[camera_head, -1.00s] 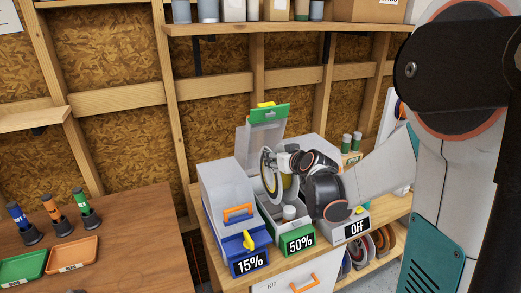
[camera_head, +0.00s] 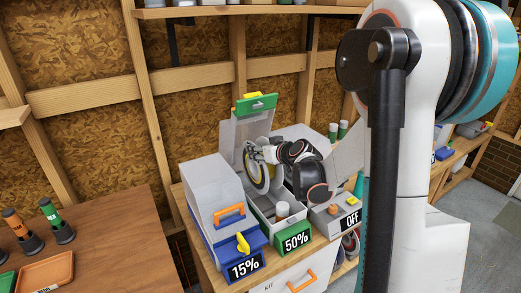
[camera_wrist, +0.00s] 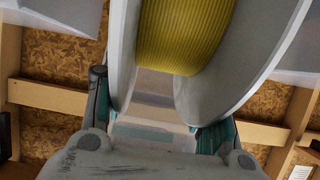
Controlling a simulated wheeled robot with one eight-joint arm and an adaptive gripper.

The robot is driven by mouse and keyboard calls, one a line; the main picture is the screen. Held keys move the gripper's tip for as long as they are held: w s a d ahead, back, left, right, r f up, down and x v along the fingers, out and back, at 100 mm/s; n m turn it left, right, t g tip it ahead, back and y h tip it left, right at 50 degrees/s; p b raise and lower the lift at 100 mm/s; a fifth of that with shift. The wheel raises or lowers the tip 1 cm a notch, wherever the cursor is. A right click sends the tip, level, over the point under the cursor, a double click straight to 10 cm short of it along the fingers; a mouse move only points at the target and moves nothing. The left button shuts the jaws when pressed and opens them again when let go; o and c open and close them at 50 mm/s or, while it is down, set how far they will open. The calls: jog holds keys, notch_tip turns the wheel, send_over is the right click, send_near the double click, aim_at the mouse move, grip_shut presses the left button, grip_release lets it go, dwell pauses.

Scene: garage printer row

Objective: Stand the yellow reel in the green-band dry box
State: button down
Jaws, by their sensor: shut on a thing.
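The yellow reel (camera_head: 259,177), with pale flanges and yellow winding, stands upright on edge at the open green-band dry box (camera_head: 290,240) marked 50%. Its lower part is hidden by the box walls, so I cannot tell whether it touches the floor. The box's lid (camera_head: 257,104) with the green band stands raised behind it. My gripper (camera_head: 268,153) is shut on the reel near its upper right side. In the wrist view the yellow winding (camera_wrist: 183,38) shows between two grey flanges, with my gripper's fingers (camera_wrist: 157,125) on either side below.
A closed blue-band box (camera_head: 222,240) marked 15% stands close on the left. A grey box (camera_head: 335,222) marked OFF stands close on the right. A small white canister (camera_head: 282,210) is in the front of the green-band box. A wooden table (camera_head: 110,235) is at left.

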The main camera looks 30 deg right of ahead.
jog(key=shift+f+b, duration=1.8)
jog(key=shift+f, duration=0.5)
jog(key=shift+f, duration=0.15)
jog(key=shift+f+b, duration=1.2)
jog(key=shift+f+b, duration=0.75)
jog(key=shift+b, duration=0.05)
jog(key=c, duration=0.6)
grip_release()
jog(key=o, duration=0.6)
